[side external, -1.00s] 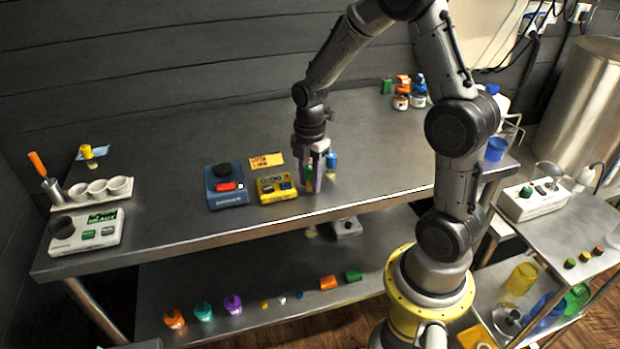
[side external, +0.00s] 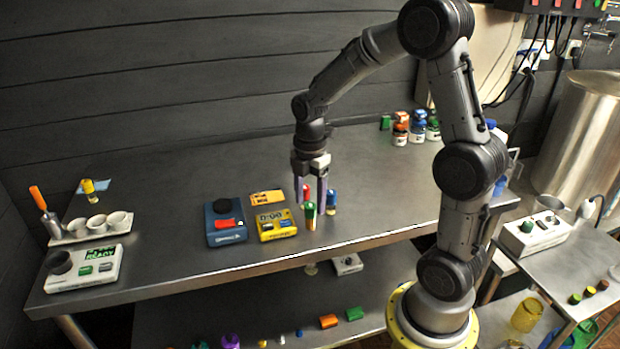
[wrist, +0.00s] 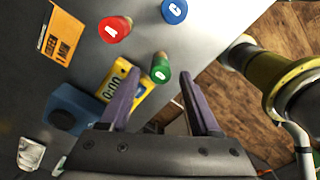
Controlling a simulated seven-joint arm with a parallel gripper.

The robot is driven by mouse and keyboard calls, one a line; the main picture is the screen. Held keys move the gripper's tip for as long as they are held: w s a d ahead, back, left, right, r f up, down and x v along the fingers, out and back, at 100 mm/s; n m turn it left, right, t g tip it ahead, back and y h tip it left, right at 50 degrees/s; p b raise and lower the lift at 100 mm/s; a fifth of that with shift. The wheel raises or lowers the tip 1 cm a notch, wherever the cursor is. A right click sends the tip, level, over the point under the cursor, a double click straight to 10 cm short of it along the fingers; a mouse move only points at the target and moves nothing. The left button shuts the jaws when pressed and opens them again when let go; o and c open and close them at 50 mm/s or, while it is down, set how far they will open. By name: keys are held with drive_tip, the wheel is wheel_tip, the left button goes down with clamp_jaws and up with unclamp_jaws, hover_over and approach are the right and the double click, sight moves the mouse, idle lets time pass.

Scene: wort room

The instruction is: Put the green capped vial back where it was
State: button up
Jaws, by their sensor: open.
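The green capped vial (side external: 310,213) stands upright on the steel table, right of a yellow timer. In the wrist view its cap (wrist: 160,73) shows between and just beyond my fingertips. My gripper (side external: 310,197) is open and empty, its fingers apart around and above the cap, pointing down. A red capped vial (side external: 306,191) stands just behind, partly hidden by a finger; it also shows in the wrist view (wrist: 114,29). A blue capped vial (side external: 332,199) stands to the right and also shows in the wrist view (wrist: 174,11).
The yellow timer (side external: 276,225), an orange note card (side external: 267,198) and a blue device with a red switch (side external: 225,224) lie to the left. A white scale (side external: 84,269) and a tray with cups (side external: 92,228) stand far left. Several capped jars stand at the back right.

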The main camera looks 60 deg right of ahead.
sight(310, 205)
wheel_tip(310, 205, up, 6)
drive_tip(key=shift+r, duration=0.25)
drive_tip(key=shift+s+a+r, duration=0.15)
drive_tip(key=shift+r, duration=0.15)
drive_tip(key=s+a+r+m+t, duration=0.2)
drive_tip(key=s+a+m, duration=0.3)
drive_tip(key=s+m, duration=0.2)
drive_tip(key=s+a+r+m+t, duration=0.2)
drive_tip(key=s+a+m+t, duration=0.1)
drive_tip(key=s+a+m, duration=0.3)
drive_tip(key=s+m, duration=0.2)
drive_tip(key=shift+s+r+m+t, duration=0.2)
drive_tip(key=shift+r+m+t, duration=0.1)
drive_tip(key=shift+r+m, duration=0.1)
